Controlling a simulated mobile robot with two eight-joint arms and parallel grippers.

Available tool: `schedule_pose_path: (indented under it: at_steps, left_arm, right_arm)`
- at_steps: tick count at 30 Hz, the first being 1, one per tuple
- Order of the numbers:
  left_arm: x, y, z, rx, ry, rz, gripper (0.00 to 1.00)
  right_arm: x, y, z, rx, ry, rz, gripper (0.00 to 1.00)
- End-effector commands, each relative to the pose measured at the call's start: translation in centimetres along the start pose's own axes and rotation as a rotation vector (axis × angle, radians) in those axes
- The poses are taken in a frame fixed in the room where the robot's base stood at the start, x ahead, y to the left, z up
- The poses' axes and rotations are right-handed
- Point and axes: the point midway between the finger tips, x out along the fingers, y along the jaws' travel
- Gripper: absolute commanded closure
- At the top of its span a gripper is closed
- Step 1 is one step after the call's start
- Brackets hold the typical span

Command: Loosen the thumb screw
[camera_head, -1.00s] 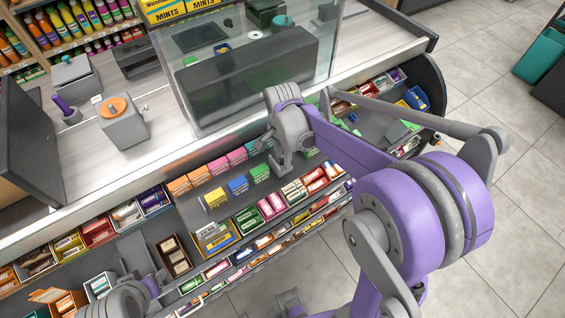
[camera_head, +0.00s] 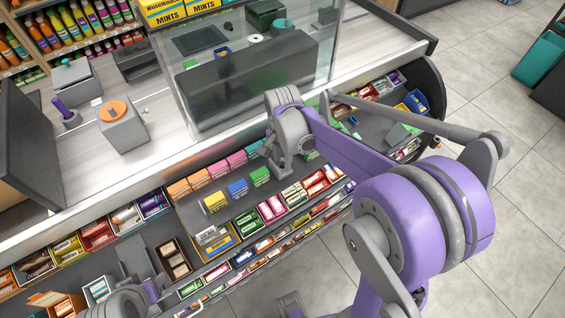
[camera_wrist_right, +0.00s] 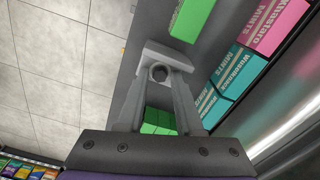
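In the right wrist view, the two grey fingers of my right gripper (camera_wrist_right: 158,95) reach forward with a gap between them. A small round grey knob with a dark centre, perhaps the thumb screw (camera_wrist_right: 158,73), lies between the fingertips, below a pale grey bar (camera_wrist_right: 168,56). Whether the fingers press on it is unclear. In the head view, my right gripper (camera_head: 268,149) is over the candy shelf, beside the counter's front. The knob cannot be made out there. A grey part of my left arm (camera_head: 122,302) shows at the bottom left; its finger state is not clear.
The candy shelf (camera_head: 180,218) holds rows of colored boxes close below my right gripper. Green boxes (camera_wrist_right: 158,121) and teal boxes (camera_wrist_right: 237,70) lie near it. The counter (camera_head: 85,172) carries a dark monitor (camera_head: 30,140) and a clear screen. The tiled floor (camera_head: 515,210) at right is open.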

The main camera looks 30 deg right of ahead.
Motion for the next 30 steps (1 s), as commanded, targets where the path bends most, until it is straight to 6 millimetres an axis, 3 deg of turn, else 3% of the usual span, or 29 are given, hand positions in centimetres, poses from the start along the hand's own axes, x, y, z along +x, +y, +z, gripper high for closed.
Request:
schedule_pose_path:
  at_steps: [8,24,30]
  left_arm:
    - [-0.2,0.0,-0.2,0.0,0.002,0.0,0.5]
    - [-2.6,0.0,-2.5,0.0,0.02,0.0,0.5]
    - [-2.8,0.0,-2.6,0.0,0.021,0.0,0.5]
  right_arm:
    - [-0.4,0.0,0.0,0.001,0.0,0.0,0.65]
    - [-4.7,0.0,0.0,0.001,0.0,-0.001,0.65]
    - [-5.0,0.0,0.0,0.001,0.0,0.0,0.65]
